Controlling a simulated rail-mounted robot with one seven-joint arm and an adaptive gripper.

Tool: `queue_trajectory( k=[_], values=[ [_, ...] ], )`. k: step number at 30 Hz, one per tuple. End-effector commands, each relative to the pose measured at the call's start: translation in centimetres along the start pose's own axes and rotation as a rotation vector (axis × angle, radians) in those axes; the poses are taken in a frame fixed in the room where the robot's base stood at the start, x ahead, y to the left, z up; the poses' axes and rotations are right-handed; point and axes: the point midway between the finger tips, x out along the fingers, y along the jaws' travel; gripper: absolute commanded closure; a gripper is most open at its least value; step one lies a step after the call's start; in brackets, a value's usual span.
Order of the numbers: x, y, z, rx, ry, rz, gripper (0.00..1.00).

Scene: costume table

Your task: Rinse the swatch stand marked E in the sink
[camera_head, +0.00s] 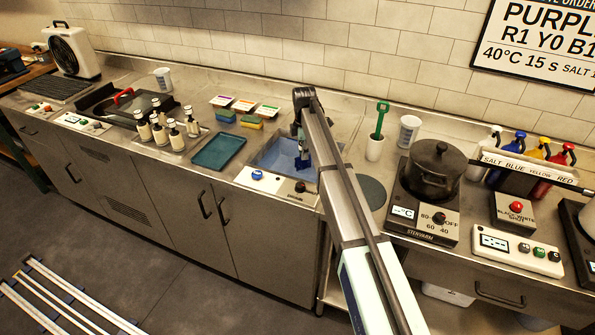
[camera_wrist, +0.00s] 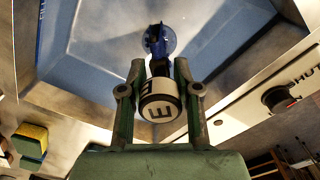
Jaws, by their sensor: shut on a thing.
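In the wrist view, the swatch stand marked E (camera_wrist: 158,113) is between the two fingers of my gripper (camera_wrist: 158,100), its white face with a black E turned to the camera. A dark stem and a blue piece (camera_wrist: 160,42) extend beyond it over the sink. My gripper is shut on the stand. The sink (camera_head: 268,156) is a blue-lined basin in the counter in the head view. My gripper (camera_head: 303,150) is at the sink's right part there, and my arm hides some of the basin. Whether the stand touches water cannot be told.
Several bottle-like stands with white labels (camera_head: 172,133) are left of a teal tray (camera_head: 219,152). A blue knob (camera_head: 257,175) is at the sink's front. A cup with a green tool (camera_head: 376,146) and a black pot (camera_head: 435,166) stand right of my arm.

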Motion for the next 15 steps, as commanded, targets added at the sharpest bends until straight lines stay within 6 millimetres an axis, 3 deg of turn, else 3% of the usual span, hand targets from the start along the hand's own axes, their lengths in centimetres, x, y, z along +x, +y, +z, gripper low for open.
queue_trajectory(
  k=[15],
  values=[
    [-4.5, 0.0, 0.0, 0.000, 0.000, 0.001, 1.00]
  ],
)
